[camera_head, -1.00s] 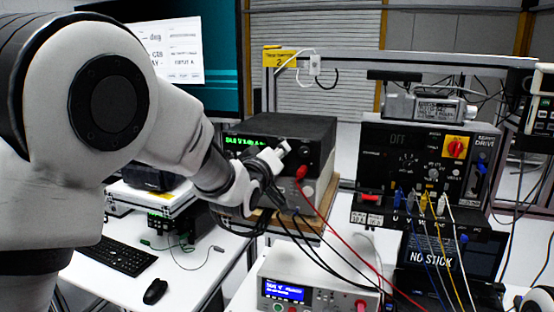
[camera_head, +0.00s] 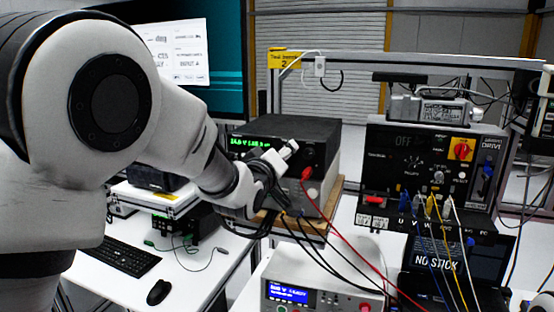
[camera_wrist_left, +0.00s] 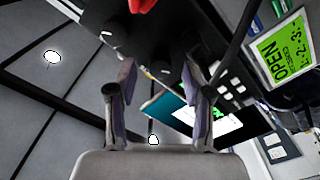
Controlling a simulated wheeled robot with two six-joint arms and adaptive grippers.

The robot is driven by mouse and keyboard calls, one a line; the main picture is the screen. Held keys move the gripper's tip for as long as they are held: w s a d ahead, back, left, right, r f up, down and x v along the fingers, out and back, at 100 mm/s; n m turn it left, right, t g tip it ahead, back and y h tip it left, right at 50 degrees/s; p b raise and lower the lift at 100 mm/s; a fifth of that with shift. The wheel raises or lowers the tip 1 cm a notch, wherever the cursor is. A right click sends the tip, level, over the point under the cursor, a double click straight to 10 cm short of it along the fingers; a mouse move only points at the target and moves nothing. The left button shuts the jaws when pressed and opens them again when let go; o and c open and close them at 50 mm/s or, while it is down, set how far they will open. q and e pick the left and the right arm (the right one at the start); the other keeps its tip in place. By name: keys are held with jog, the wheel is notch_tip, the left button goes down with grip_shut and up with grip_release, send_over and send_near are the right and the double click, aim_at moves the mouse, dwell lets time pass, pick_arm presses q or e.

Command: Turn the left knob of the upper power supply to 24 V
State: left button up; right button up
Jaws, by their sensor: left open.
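The upper power supply (camera_head: 312,132) is a black box with a green lit display (camera_head: 255,142) on its front; I cannot read the digits surely. My left gripper (camera_head: 284,155) is in front of its face, right of the display, and covers part of it. In the left wrist view the left gripper (camera_wrist_left: 158,85) is open, its two fingers apart. A dark round knob with a white mark (camera_wrist_left: 160,68) shows between and beyond the fingertips. I cannot tell whether the fingers touch it. My right gripper is not in view.
A red plug and cable (camera_head: 306,174) hang close by the gripper. Black cables run below it. A lower white instrument (camera_head: 325,290) with a blue display stands in front. A drive panel (camera_head: 430,160) with coloured leads stands to the right. A keyboard (camera_head: 125,256) lies at left.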

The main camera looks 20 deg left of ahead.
pick_arm(q)
jog(key=s, duration=1.1)
jog(key=shift+s+a, duration=0.2)
jog(key=shift+s, duration=0.15)
notch_tip(320, 180, down, 23)
jog(key=g+b, duration=0.3)
jog(key=g, duration=0.1)
jog(key=s+a+f+g+b, duration=0.1)
jog(key=s+f+g, duration=0.2)
jog(key=f, duration=0.8)
jog(key=s+a+f+g+b, duration=0.15)
jog(key=s+f, duration=0.25)
jog(key=f, duration=0.7)
jog(key=s+f+m+g, duration=0.3)
jog(key=s+f, duration=0.6)
jog(key=s, duration=0.3)
jog(key=s+a+f+m+g+b, duration=0.1)
jog(key=s+f+m+g, duration=0.3)
jog(key=s+f, duration=0.5)
jog(key=s+g, duration=0.2)
jog(key=s, duration=0.2)
jog(key=shift+s+a+y, duration=0.25)
jog(key=shift+s+y, duration=0.05)
